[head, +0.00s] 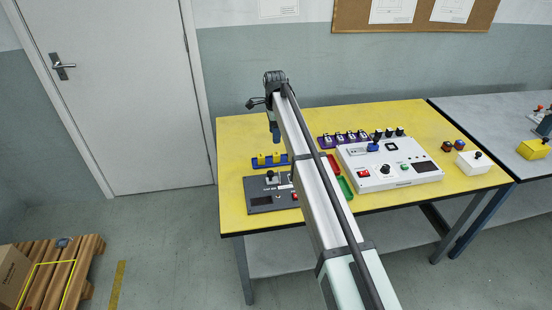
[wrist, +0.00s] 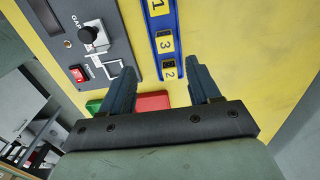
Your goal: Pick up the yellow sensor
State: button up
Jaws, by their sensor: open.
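Small yellow pieces (head: 261,160) sit in a blue rack (head: 254,161) on the yellow table, left of the arm. In the wrist view the blue rack (wrist: 161,25) runs down from the top edge, and its yellow squares (wrist: 165,45) carry the numbers 1, 3 and 2. I cannot tell which of these is the sensor. My gripper (head: 275,133) hangs above the table behind the rack. In the wrist view my gripper (wrist: 161,66) is open, its fingers apart near the rack's lower end, with nothing held. My arm hides part of the table.
A dark control box (head: 264,203) stands in front of the rack. A red tray (head: 333,164) and a green tray (head: 345,188) lie right of the arm. A purple rack (head: 325,144) and a white console (head: 400,178) stand further right.

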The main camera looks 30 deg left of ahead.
send_over(276, 154)
jog(key=f, duration=0.6)
jog(key=shift+s+f, duration=0.15)
jog(key=shift+s, duration=0.2)
jog(key=shift+w+f, duration=0.25)
jog(key=shift+f, duration=1.15)
jog(key=shift+w+f, duration=0.2)
jog(key=shift+f, duration=1.15)
jog(key=shift+r, duration=0.1)
jog(key=c, duration=1.1)
